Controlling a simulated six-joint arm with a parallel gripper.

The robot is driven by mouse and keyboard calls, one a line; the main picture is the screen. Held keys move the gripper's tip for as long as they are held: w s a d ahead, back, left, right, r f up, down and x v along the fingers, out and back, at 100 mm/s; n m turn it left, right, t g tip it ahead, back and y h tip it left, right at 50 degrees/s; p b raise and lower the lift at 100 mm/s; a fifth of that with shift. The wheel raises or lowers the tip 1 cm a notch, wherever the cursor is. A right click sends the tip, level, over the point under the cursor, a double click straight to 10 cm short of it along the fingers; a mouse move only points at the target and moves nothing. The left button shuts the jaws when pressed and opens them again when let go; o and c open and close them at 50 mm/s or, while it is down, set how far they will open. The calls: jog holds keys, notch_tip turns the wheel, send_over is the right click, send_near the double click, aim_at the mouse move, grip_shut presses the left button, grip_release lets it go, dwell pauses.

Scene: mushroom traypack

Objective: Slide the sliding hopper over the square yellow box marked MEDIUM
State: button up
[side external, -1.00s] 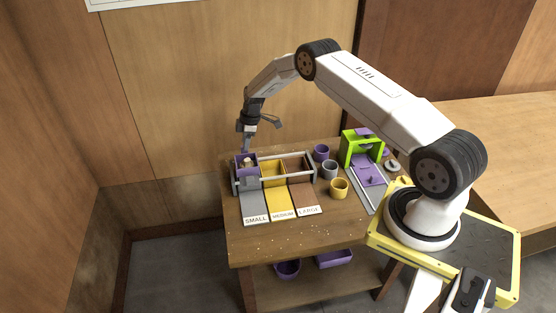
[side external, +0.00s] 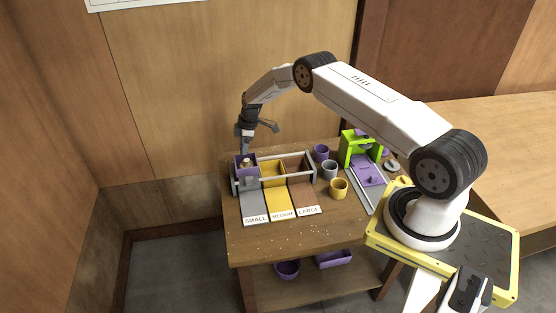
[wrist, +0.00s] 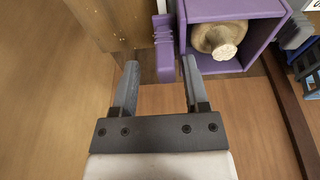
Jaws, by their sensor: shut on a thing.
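The sliding hopper (side external: 239,162) is an open purple box at the left end of the rail frame, over the grey SMALL lane. A pale mushroom (wrist: 220,38) sits in it, and the hopper's purple wall (wrist: 183,30) and side handle (wrist: 164,50) show in the wrist view. The square yellow box marked MEDIUM (side external: 272,171) is just right of the hopper, in the middle of the frame. My gripper (side external: 242,151) is at the hopper's far side, shut on its handle, with a finger on each side; the exact contact is hard to see.
The brown LARGE box (side external: 299,167) is right of the yellow one. Purple (side external: 321,152), grey (side external: 330,169) and yellow (side external: 339,188) cups stand right of the frame. A green stand (side external: 350,147) is farther right. The table's front is clear except crumbs.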

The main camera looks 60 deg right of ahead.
jog(key=shift+s+a+f, duration=0.2)
jog(key=shift+f, duration=0.25)
jog(key=shift+s+a+f, duration=0.2)
jog(key=shift+f, duration=0.25)
jog(key=shift+s+d, duration=0.45)
jog(key=shift+d, duration=0.05)
jog(key=shift+c, duration=0.4)
jog(key=shift+o, duration=0.5)
jog(key=shift+s+d, duration=1)
jog(key=shift+d, duration=0.1)
jog(key=shift+s+d, duration=1.75)
jog(key=shift+s, duration=0.05)
jog(key=o, duration=0.9)
jog(key=shift+w+a, duration=0.1)
jog(key=shift+o, duration=0.2)
jog(key=shift+w+v, duration=0.2)
jog(key=shift+v, duration=2.15)
